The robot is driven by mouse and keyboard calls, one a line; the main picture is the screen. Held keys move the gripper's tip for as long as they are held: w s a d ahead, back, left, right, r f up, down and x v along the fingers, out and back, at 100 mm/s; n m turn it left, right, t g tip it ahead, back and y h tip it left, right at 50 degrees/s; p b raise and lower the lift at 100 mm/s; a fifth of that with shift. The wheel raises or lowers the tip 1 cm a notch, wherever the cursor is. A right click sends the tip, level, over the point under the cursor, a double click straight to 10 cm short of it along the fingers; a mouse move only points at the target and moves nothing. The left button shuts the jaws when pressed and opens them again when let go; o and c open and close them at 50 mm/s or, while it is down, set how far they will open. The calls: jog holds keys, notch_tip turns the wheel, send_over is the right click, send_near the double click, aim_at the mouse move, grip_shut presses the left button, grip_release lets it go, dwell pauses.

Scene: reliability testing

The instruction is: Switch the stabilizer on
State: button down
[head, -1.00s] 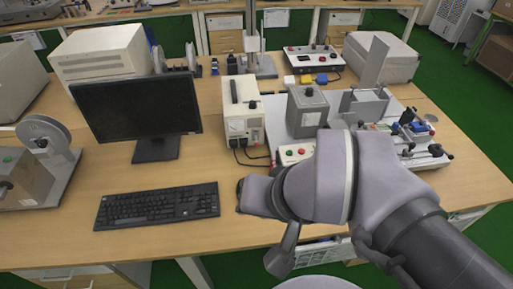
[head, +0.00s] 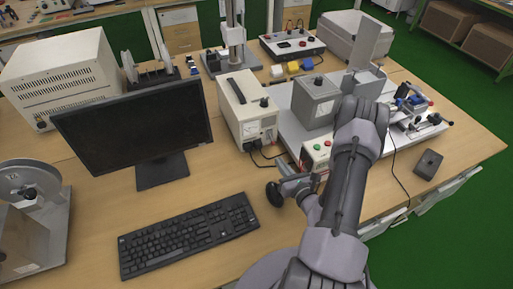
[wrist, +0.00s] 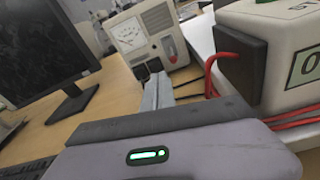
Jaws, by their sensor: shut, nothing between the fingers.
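The stabilizer looks to be the cream box with a dial gauge and a dark top handle (head: 245,108), standing on the desk right of the monitor. It also shows in the wrist view (wrist: 143,37), with its gauge and a small reddish switch (wrist: 170,48) on the front. The switch's position is too small to tell. My gripper (head: 284,176) is low in front of the stabilizer, apart from it. In the wrist view my gripper (wrist: 157,88) is shut and empty, its grey fingers pointing toward the lower part of the stabilizer's front.
A button box (head: 316,152) with red cables stands close to the right of my gripper. The monitor (head: 135,125) and keyboard (head: 190,235) are to the left. A dark rounded object (head: 274,194) lies beside my gripper. Cables lie below the stabilizer's front.

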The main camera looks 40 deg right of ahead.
jog(key=shift+s+d+f+m+g+h, duration=0.15)
jog(key=shift+s+d+f+m+h, duration=0.25)
jog(key=shift+f, duration=0.2)
jog(key=shift+s+d+f+m+g+h, duration=0.2)
jog(key=shift+s+f+h, duration=0.1)
jog(key=shift+s+f, duration=0.25)
jog(key=shift+w, duration=0.1)
jog(key=b, duration=0.3)
send_near(271, 139)
jog(key=w+f, duration=0.2)
jog(key=w+d+f, duration=0.1)
jog(key=w+f, duration=0.1)
jog(key=w, duration=0.1)
jog(key=shift+d+f, duration=0.15)
jog(key=shift+f, duration=0.1)
jog(key=shift+s, duration=0.1)
jog(key=shift+r+p, duration=0.15)
jog(key=shift+p, duration=0.25)
